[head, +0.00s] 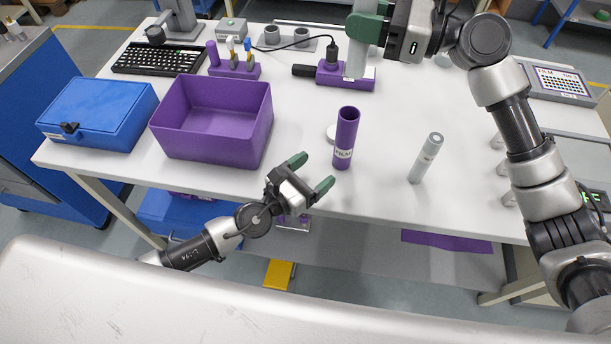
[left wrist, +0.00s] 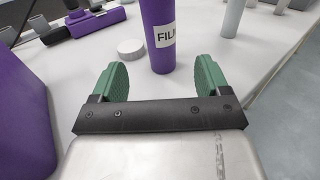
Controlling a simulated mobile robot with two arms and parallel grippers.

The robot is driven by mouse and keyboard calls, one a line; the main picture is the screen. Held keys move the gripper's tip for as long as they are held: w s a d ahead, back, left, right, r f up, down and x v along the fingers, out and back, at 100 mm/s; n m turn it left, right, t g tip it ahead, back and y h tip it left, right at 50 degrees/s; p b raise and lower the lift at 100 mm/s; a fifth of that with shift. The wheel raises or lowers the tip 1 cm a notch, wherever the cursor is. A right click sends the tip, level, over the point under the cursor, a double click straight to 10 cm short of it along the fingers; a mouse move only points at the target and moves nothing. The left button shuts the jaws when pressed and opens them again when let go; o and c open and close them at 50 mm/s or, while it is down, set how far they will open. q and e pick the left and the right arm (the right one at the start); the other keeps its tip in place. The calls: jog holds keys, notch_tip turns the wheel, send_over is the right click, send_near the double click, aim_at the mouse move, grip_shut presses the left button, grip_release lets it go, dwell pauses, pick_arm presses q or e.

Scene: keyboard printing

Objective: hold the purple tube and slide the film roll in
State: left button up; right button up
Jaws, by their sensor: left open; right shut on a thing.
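The purple tube (head: 346,133), labelled FILM, stands upright near the table's front edge with its top open. My left gripper (head: 312,172) is open and empty, low in front of the table edge and left of the tube. In the left wrist view the purple tube (left wrist: 158,38) stands beyond and between the open green fingers, not gripped. My right gripper (head: 365,27) is shut on a pale grey cylinder (head: 357,60), raised at the back of the table. The cylinder's upper end is hidden by the fingers. Another grey labelled cylinder (head: 425,160) stands right of the tube.
A white round cap (head: 331,133) lies just behind the tube; it also shows in the left wrist view (left wrist: 130,49). A purple bin (head: 210,145) and a blue case (head: 98,115) stand left. A purple block (head: 333,78) sits at the back. Table between tube and block is clear.

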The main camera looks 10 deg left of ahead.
aim_at(337, 153)
pick_arm(q)
jog(key=x, duration=0.9)
jog(key=shift+w+d, duration=0.1)
jog(key=shift+d, duration=0.05)
jog(key=c, duration=1)
pick_arm(e)
notch_tip(337, 153, down, 13)
dwell(0.8)
jog(key=o, duration=1)
jog(key=shift+d, duration=0.1)
jog(key=d, duration=0.4)
jog(key=s+d, duration=0.1)
jog(key=d, duration=0.6)
jog(key=shift+s+d, duration=0.3)
jog(key=shift+d, duration=0.1)
